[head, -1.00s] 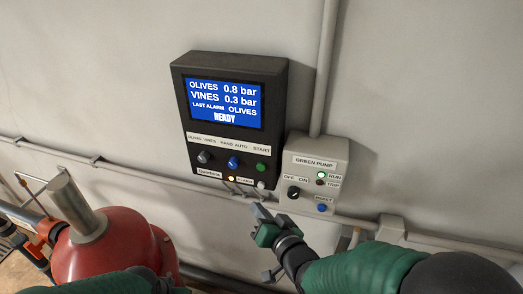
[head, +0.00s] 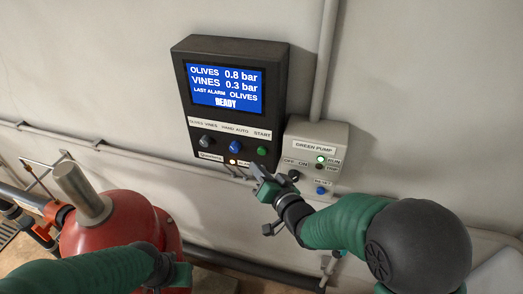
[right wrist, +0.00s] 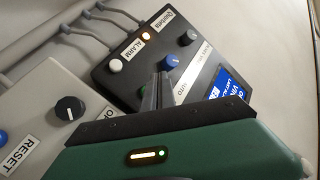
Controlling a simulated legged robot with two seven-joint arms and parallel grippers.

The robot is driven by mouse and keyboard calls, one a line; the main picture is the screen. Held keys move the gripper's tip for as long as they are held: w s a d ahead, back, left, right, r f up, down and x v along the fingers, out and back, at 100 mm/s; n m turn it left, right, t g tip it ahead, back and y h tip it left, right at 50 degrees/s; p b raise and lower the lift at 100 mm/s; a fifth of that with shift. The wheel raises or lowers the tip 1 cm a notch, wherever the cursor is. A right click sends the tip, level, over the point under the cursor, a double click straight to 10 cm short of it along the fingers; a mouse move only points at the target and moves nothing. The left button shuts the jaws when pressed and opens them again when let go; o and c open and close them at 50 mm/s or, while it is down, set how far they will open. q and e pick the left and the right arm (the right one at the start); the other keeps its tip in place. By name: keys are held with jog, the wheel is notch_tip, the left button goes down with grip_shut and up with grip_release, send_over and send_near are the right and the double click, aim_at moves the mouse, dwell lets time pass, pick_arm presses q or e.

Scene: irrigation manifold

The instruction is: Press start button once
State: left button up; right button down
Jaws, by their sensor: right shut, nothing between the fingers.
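The green start button (head: 262,151) is at the lower right of the black control box (head: 277,110), under the START label. My right gripper (head: 255,171) is shut and empty, its tips just below the button in the head view. The screen (head: 225,88) reads READY. My left gripper (head: 168,270) is low at the left, and its fingers are unclear.
A blue knob (head: 236,146) and a dark knob (head: 205,141) sit left of the button. The white alarm button (right wrist: 115,66) is below it on the box. The grey green-pump box (head: 315,150) stands close at right. A red tank (head: 120,235) is at lower left.

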aim_at(253, 149)
jog(key=w, duration=0.2)
jog(key=shift+w+d, duration=0.4)
dwell(1.7)
jog(key=shift+w+d, duration=0.15)
jog(key=shift+w, duration=0.15)
jog(key=shift+w+d+r+b, duration=0.1)
jog(key=shift+w+d+b, duration=0.15)
jog(key=shift+w, duration=0.25)
dwell(0.7)
jog(key=shift+a, duration=0.1)
jog(key=shift+s+a+b, duration=0.3)
jog(key=shift+s, duration=0.6)
jog(key=shift+s, duration=0.1)
